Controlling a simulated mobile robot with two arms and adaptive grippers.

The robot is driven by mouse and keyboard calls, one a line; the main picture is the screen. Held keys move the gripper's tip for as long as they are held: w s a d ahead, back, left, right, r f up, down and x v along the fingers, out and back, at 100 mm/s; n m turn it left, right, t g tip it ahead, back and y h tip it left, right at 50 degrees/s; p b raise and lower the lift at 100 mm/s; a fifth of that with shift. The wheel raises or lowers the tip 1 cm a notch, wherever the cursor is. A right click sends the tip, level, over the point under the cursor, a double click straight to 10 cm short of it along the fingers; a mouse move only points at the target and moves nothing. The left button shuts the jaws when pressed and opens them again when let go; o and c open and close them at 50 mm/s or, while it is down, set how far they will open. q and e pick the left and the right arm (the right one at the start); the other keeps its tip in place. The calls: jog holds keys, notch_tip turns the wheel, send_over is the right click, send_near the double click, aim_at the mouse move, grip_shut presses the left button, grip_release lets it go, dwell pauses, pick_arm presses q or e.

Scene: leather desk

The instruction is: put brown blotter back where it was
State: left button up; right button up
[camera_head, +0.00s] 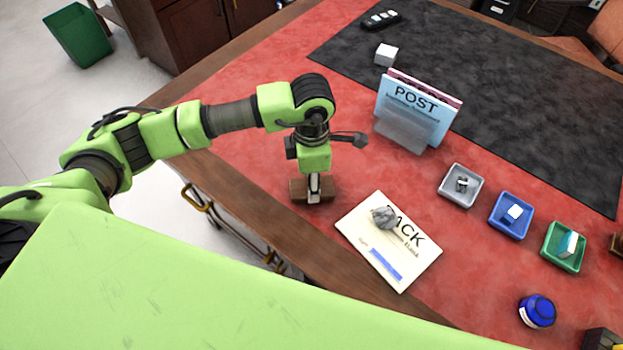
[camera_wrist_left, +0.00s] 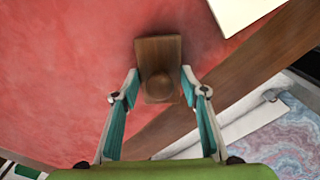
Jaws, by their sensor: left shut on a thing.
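The brown blotter (camera_head: 298,190) is a small wooden block with a round knob, at the desk's left edge in the head view. In the left wrist view the blotter (camera_wrist_left: 158,52) is between my fingers, its knob towards me. My left gripper (camera_head: 314,190) points down and is shut on the blotter; it also shows in the left wrist view (camera_wrist_left: 160,86). The blotter is at or just above the red desk top (camera_head: 255,150); I cannot tell if it touches. My right gripper is not in view.
A cream card (camera_head: 360,225) with a grey stone (camera_head: 383,217) lies right of the blotter. A POST holder (camera_head: 405,135) stands behind. Grey (camera_head: 446,194), blue (camera_head: 498,224) and green (camera_head: 549,250) trays and a blue jar (camera_head: 537,311) are further right. A black mat (camera_head: 500,110) covers the back.

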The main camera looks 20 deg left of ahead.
pick_arm(q)
jog(key=o, duration=0.9)
jog(key=shift+o, duration=0.4)
jog(key=shift+r, duration=0.15)
notch_tip(320, 180, up, 12)
jog(key=b, duration=0.2)
jog(key=shift+s, duration=0.15)
